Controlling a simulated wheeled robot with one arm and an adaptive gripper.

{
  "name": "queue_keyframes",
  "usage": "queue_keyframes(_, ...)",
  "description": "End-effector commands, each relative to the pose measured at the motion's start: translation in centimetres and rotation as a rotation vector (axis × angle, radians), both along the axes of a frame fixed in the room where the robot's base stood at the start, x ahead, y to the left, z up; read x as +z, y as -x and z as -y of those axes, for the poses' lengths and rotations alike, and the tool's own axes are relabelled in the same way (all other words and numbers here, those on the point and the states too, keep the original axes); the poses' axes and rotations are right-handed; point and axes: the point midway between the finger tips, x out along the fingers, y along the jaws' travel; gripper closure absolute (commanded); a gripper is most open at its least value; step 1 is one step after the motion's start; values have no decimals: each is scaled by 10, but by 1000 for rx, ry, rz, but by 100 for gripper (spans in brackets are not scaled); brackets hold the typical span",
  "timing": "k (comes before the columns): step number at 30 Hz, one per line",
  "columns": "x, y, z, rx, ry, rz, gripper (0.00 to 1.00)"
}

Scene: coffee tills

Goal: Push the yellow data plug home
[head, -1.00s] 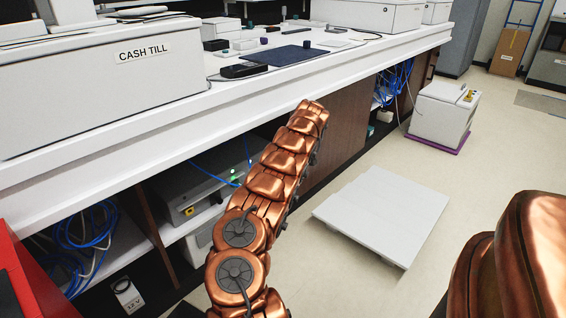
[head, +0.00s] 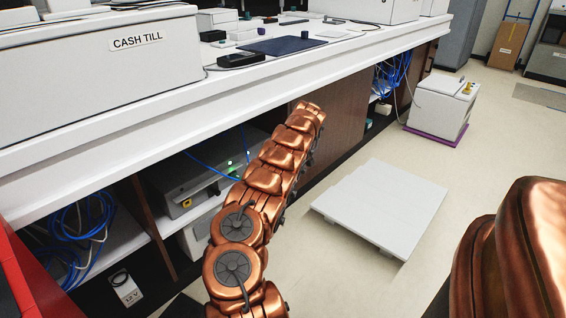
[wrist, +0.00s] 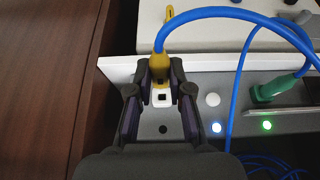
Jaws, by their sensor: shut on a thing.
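In the wrist view, the yellow data plug (wrist: 158,67) with its blue cable (wrist: 205,13) sits between the two fingertips of my gripper (wrist: 161,78). The gripper is shut on it. A white socket piece (wrist: 161,98) with dark openings shows directly below the plug on the grey box face (wrist: 190,108). The plug meets the socket's upper part in the picture; how deep it sits I cannot tell. In the head view, my arm hides the gripper and plug; the grey box (head: 165,182) is on the shelf under the counter.
A green plug (wrist: 275,89) is at the right of the box face, above a green light (wrist: 267,125) and a white light (wrist: 215,127). A brown panel (wrist: 45,70) stands close on the left. Loose blue cables (wrist: 270,165) lie below. The counter edge (head: 130,130) overhangs the shelf.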

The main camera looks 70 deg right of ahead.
Motion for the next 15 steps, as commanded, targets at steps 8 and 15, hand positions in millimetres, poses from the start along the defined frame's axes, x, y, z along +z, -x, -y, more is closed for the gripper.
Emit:
queue_keyframes(8, 0, -1, 0, 0, 0, -1, 100)
queue_keyframes(15, 0, -10, 4, -2, -1, -2, 100)
